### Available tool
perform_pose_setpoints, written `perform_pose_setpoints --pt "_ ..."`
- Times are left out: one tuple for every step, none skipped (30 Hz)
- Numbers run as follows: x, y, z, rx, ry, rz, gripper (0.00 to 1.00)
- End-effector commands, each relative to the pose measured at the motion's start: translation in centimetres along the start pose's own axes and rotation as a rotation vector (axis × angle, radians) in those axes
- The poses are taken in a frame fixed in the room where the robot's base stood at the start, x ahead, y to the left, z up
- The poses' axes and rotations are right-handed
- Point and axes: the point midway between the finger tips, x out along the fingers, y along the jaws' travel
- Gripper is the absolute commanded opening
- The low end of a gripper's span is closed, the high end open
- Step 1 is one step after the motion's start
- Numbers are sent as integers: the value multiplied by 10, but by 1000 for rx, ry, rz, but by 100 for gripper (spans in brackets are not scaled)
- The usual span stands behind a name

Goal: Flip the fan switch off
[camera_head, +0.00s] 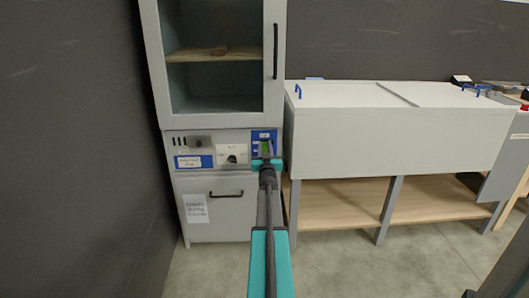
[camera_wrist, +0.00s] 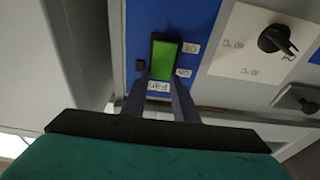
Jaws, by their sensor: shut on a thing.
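The fan switch (camera_wrist: 163,58) is a bright green rocker in a black frame on a blue panel (camera_wrist: 195,15), beside small white labels. In the head view, the switch (camera_head: 265,147) sits at the right end of the cabinet's control strip. My gripper (camera_wrist: 160,82) is at the panel, its two dark fingers on either side of the switch's near end and the white fan label. It is shut on the switch. In the head view, my gripper (camera_head: 267,161) covers the lower part of the blue panel. The exact contact at the fingertips is partly hidden.
A white plate with a black knob (camera_head: 232,156) is left of the switch. The cabinet (camera_head: 153,75) has a glass upper door and a lower door with a handle (camera_head: 226,194). A grey lidded bench (camera_head: 390,130) stands close on the right. A dark wall is left.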

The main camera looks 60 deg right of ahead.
Motion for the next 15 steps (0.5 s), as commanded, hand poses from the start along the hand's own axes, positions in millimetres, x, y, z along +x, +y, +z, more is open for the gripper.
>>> perform_pose_setpoints --pt "0 3 3 0 12 4 4" --pt "0 3 3 0 18 4 4" --pt "0 3 4 1 27 4 4" --pt "0 3 4 1 34 4 4" --pt "0 3 4 1 40 4 4" --pt "0 3 4 1 48 4 4" --pt "-1 3 4 1 55 4 4" --pt "-1 3 4 1 63 4 4" --pt "-1 3 5 1 71 4 4" --pt "-1 3 5 1 78 4 4" --pt "-1 3 5 1 85 4 4" --pt "-2 3 5 1 95 4 4" --pt "-2 3 6 1 103 5 4" --pt "-2 4 6 1 109 5 4" --pt "-2 4 6 1 119 5 4"
